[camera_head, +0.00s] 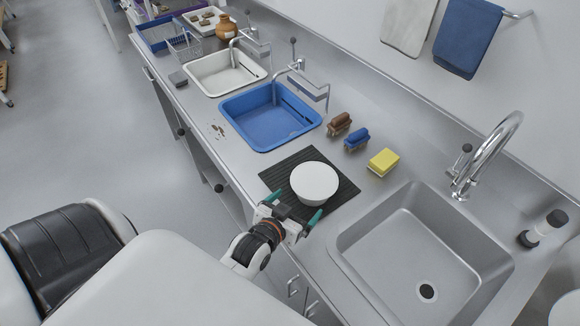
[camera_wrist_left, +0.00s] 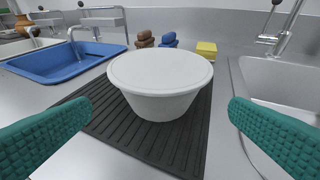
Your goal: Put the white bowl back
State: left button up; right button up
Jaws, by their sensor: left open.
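The white bowl (camera_head: 314,184) rests on a black ribbed mat (camera_head: 340,205) on the steel counter, left of the steel sink. In the left wrist view the bowl (camera_wrist_left: 161,80) stands centred ahead, between and beyond my fingers. My left gripper (camera_head: 291,210) is at the mat's near edge, its green fingers spread and pointing at the bowl. The fingers (camera_wrist_left: 160,128) are open with nothing between them. They do not appear to touch the bowl. My right gripper is not in view.
A steel sink (camera_head: 365,243) with a tall tap (camera_head: 490,150) lies to the right. Behind the mat are a yellow sponge (camera_head: 383,162), a blue brush (camera_head: 356,138) and a brown brush (camera_head: 339,124). A blue basin (camera_head: 250,132) and a white basin (camera_head: 215,84) stand farther left. Small brown fragments (camera_head: 218,130) lie nearby.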

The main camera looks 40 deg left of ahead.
pick_arm(q)
jog(key=shift+v, duration=1.4)
